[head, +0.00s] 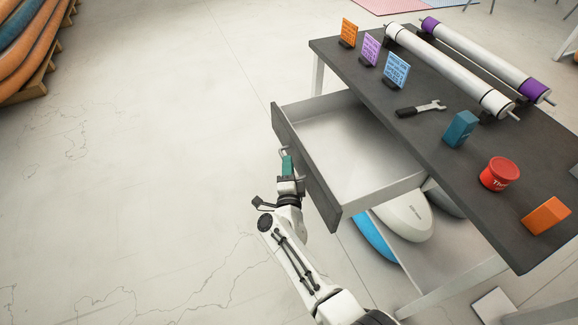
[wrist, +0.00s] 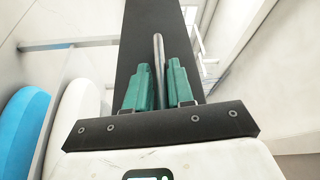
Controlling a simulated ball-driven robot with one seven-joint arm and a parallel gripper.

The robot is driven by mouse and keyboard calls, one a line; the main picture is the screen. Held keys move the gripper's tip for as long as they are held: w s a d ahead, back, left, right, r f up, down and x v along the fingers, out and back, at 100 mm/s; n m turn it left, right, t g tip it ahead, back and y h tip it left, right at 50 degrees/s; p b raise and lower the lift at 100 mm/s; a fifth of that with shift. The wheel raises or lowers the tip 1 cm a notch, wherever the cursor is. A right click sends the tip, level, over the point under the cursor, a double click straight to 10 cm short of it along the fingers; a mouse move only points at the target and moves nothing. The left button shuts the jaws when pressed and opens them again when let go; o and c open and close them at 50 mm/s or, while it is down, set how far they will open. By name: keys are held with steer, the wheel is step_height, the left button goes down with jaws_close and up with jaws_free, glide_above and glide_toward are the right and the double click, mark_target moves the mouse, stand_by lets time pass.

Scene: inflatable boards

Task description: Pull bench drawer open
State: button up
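The bench drawer (head: 345,150) is pulled well out from under the dark bench top (head: 440,120). It is empty inside, with a dark front panel (head: 305,168) that also shows in the wrist view (wrist: 185,30). A grey bar handle (head: 283,151) is fixed to that panel. My gripper (head: 287,165) is at the handle, on the outer side of the front. In the wrist view its two green fingers (wrist: 160,85) stand on either side of the handle bar (wrist: 158,55), closed on it.
Boards (head: 405,215) lie on the lower shelf. Floor left of the drawer is clear.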

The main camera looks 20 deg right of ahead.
steer(key=shift+o, duration=1.2)
steer(key=p+v, duration=0.3)
steer(key=v, duration=0.7)
steer(key=shift+s, duration=0.35)
steer(key=shift+a, duration=0.15)
steer(key=s+a+r+n+g+y, duration=0.2)
steer(key=s+n+g+y, duration=0.35)
steer(key=n+y, duration=0.85)
steer(key=s+d+r+n+g+h, duration=0.1)
steer(key=s+d+g+h, duration=0.3)
steer(key=s, duration=1)
steer(key=s+d+r+n+g+h, duration=0.2)
steer(key=s+d+g, duration=0.5)
steer(key=s, duration=0.7)
steer(key=d+n+h, duration=0.1)
steer(key=d+n, duration=0.1)
steer(key=shift+d+n+h, duration=0.15)
steer(key=shift+n+h, duration=0.15)
steer(key=shift+h, duration=0.1)
